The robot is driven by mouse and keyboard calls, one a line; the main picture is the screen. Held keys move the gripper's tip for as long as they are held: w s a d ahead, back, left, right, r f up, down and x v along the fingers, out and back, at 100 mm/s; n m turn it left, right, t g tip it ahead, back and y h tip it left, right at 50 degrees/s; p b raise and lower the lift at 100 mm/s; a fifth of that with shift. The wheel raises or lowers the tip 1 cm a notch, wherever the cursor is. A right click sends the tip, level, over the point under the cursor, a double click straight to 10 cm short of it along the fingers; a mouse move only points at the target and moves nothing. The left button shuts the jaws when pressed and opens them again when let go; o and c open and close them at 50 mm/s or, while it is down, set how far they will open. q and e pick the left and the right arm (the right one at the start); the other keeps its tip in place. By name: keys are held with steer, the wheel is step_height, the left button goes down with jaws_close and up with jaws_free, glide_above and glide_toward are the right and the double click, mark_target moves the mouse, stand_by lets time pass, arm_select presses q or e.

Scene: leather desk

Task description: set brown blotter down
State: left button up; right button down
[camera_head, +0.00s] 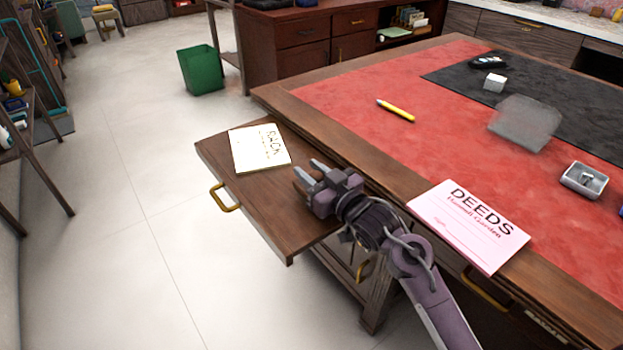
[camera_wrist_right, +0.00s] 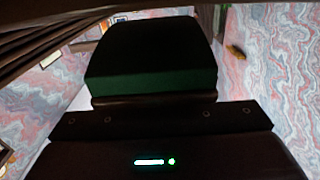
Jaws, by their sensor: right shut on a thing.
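My right gripper (camera_head: 311,172) is over the pulled-out wooden board at the desk's left side, beside a cream card (camera_head: 260,148) marked RACK. Its two fingers point up and to the left. In the right wrist view a dark block with a green face (camera_wrist_right: 150,85) fills the middle, close to the camera; I take it for the brown blotter, shut in my right gripper. Its brown colour does not show in this dark view. In the head view I cannot make out the blotter between the fingers. My left gripper is in neither view.
The pull-out board (camera_head: 225,165) has bare wood around the card. A green bin (camera_head: 200,70) stands behind.

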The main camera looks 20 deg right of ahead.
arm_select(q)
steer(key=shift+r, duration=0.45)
arm_select(e)
steer(key=shift+f, duration=0.6)
steer(key=shift+f, duration=0.2)
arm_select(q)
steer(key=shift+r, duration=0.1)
arm_select(e)
steer(key=c, duration=1.1)
jaws_free()
steer(key=shift+r, duration=0.2)
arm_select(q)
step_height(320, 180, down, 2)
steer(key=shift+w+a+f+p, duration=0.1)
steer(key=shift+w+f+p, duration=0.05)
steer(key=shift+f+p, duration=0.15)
arm_select(e)
steer(key=v, duration=1.2)
